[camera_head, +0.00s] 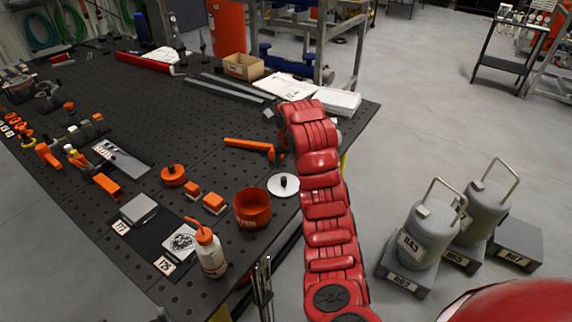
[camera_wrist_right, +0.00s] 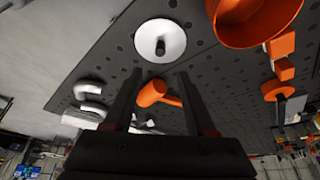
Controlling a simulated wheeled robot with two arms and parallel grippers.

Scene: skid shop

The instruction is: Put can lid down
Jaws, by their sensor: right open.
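The can lid (camera_head: 283,185) is a white disc with a black knob. It lies flat on the black perforated table near its right edge, knob up, and also shows in the right wrist view (camera_wrist_right: 172,30). The orange can (camera_head: 252,207) stands beside it, open at the top; its rim shows in the wrist view (camera_wrist_right: 258,32). My right gripper (camera_wrist_right: 158,76) is open, with nothing held between its fingers. The lid is beyond its fingertips, apart from them. In the head view my red right arm hides most of this gripper. My left gripper is not in view.
An orange hammer (camera_head: 250,146) lies behind the lid and shows between my fingers in the wrist view (camera_wrist_right: 153,92). Orange blocks (camera_head: 213,203), a white bottle (camera_head: 209,252) and papers (camera_head: 285,86) are on the table. Grey canisters (camera_head: 425,235) stand on the floor at right.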

